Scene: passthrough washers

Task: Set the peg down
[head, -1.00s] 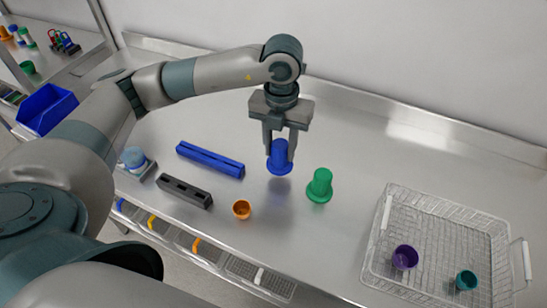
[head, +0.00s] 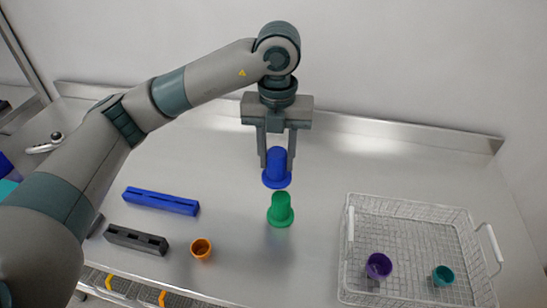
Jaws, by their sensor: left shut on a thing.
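My left gripper (head: 277,163) is shut on a blue peg (head: 276,171) with a wide round base. The peg is upright between the fingers, base down. In the head view it appears just behind a green peg (head: 281,211) of similar shape, which stands upright on the metal table (head: 330,160). I cannot tell for sure whether the blue peg's base touches the table. My right gripper is not in view.
A blue slotted bar (head: 160,201), a dark grey block with holes (head: 136,239) and an orange cup (head: 201,248) are at front left. A wire basket (head: 347,240) at right holds a purple cup (head: 378,266) and a teal cup (head: 443,276). The table's back right is clear.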

